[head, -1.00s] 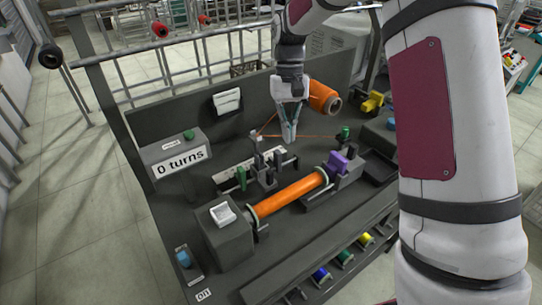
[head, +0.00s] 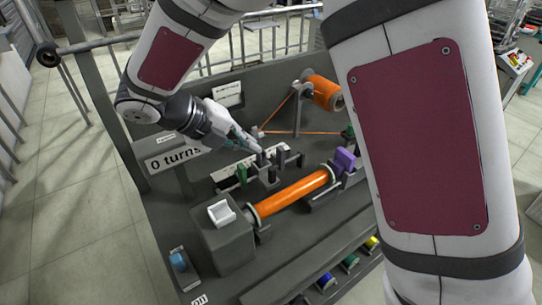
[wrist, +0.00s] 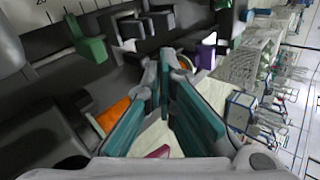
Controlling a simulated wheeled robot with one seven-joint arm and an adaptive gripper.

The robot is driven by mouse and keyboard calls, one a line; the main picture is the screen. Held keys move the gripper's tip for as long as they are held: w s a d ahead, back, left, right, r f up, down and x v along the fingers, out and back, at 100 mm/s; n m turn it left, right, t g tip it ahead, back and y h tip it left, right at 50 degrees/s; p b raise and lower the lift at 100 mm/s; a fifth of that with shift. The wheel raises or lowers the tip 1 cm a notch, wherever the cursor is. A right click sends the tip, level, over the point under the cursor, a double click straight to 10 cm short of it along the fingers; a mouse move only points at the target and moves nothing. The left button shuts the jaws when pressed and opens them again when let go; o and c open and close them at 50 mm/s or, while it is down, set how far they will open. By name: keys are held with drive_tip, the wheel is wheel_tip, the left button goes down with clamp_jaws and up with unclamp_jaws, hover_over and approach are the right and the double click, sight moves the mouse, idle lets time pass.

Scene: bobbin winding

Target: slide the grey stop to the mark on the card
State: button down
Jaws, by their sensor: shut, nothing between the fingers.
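The card (head: 227,172) is a white strip behind the orange roller in the head view; part of its scale (wrist: 62,10) shows in the wrist view. Its mark is not clear to me. A green stop (head: 241,174) stands at its left part and also shows in the wrist view (wrist: 91,46). Dark grey upright pieces (head: 280,159) stand to its right, also in the wrist view (wrist: 160,20); I cannot tell for sure which is the grey stop. My gripper (head: 259,150), also in the wrist view (wrist: 164,72), is shut and empty, its tips close to the grey pieces. Contact is unclear.
An orange roller (head: 292,193) lies in front, with a purple block (head: 345,159) at its right end. An orange spool (head: 322,91) feeds thread behind. A "0 turns" display (head: 173,159) stands left. Several coloured bobbins (head: 350,261) sit along the front.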

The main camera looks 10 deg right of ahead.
drive_tip(key=n, duration=0.2)
drive_tip(key=b, duration=0.2)
approach(280, 158)
drive_tip(key=shift+t, duration=0.4)
drive_tip(key=d+f, duration=0.1)
drive_tip(key=d, duration=0.1)
drive_tip(key=d+f, duration=0.2)
drive_tip(key=shift+w+f, duration=0.1)
drive_tip(key=shift+f, duration=0.15)
drive_tip(key=shift+d+p, duration=0.1)
drive_tip(key=shift+p, duration=0.25)
